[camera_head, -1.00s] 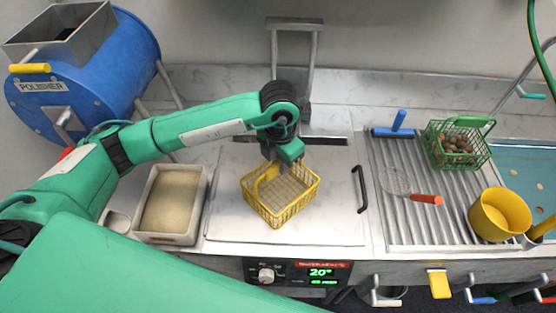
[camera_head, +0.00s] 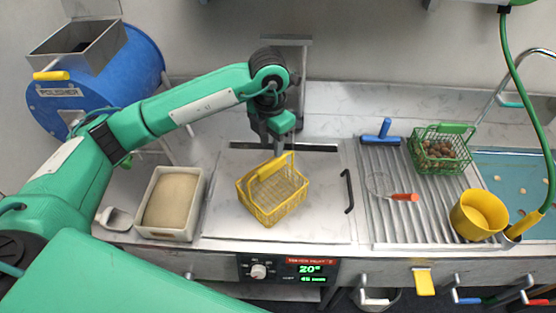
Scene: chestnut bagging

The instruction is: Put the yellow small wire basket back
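The yellow small wire basket (camera_head: 272,204) stands upright on the flat steel lid (camera_head: 225,218) of the cooker in the middle of the counter. It looks empty, and its solid yellow handle arches up over it. My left gripper (camera_head: 279,149) points down just behind and above the top of the handle. Its fingertips are small and partly dark, so I cannot tell whether they are open or whether they touch the handle. My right gripper is not in view.
A sand-filled tray (camera_head: 200,190) and a scoop (camera_head: 115,218) are left of the lid. The blue polisher (camera_head: 95,95) stands at the back left. To the right are a ribbed drainboard (camera_head: 400,225), green basket of chestnuts (camera_head: 438,163), skimmer (camera_head: 403,197), blue-handled tool (camera_head: 381,131) and yellow pot (camera_head: 472,222).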

